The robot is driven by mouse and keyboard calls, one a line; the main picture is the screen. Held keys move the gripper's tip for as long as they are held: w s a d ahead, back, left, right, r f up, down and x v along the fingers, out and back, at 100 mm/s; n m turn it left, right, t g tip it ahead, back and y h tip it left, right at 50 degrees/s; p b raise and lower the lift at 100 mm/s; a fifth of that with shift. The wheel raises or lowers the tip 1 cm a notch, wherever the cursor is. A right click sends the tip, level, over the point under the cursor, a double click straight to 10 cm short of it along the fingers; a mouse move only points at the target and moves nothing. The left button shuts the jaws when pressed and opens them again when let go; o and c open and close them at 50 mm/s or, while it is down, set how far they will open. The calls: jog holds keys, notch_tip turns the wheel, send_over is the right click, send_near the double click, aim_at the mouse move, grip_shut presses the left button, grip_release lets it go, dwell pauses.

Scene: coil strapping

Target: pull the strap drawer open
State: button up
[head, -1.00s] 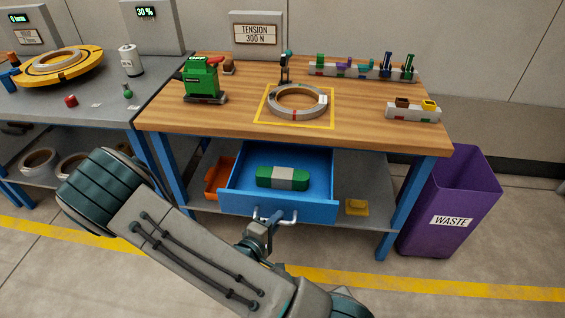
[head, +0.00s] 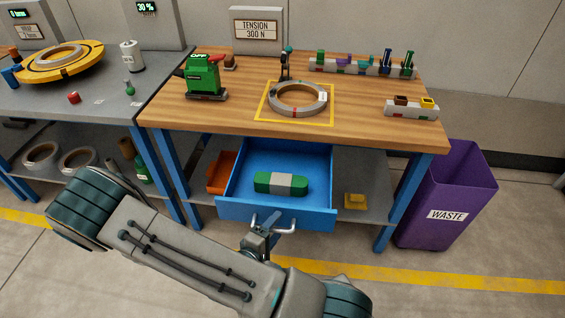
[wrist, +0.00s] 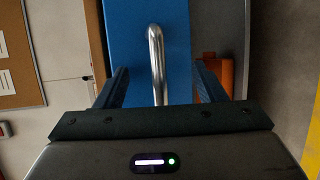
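The blue strap drawer (head: 240,209) stands pulled out under the wooden bench, its inside visible in the head view. A green and grey strap bundle (head: 281,184) lies in it. The drawer's metal handle (head: 288,231) is on its front. My gripper (head: 262,228) is at the handle, low in front of the drawer. In the wrist view, the handle bar (wrist: 156,60) runs between the two dark fingers of my gripper (wrist: 161,80), with a visible gap on each side. The fingers are apart. Whether any hidden part touches the handle cannot be told. The blue drawer front (wrist: 125,25) is behind it.
A purple waste bin (head: 448,195) stands right of the bench. An orange bin (head: 221,172) and a yellow block (head: 355,201) sit on the lower shelf beside the drawer. A strapped coil (head: 298,98) lies on the bench top. Floor in front is clear.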

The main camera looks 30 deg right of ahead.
jog(key=shift+p+v, duration=0.45)
jog(key=shift+v, duration=0.4)
jog(key=shift+p+v, duration=0.95)
jog(key=shift+v, duration=1.2)
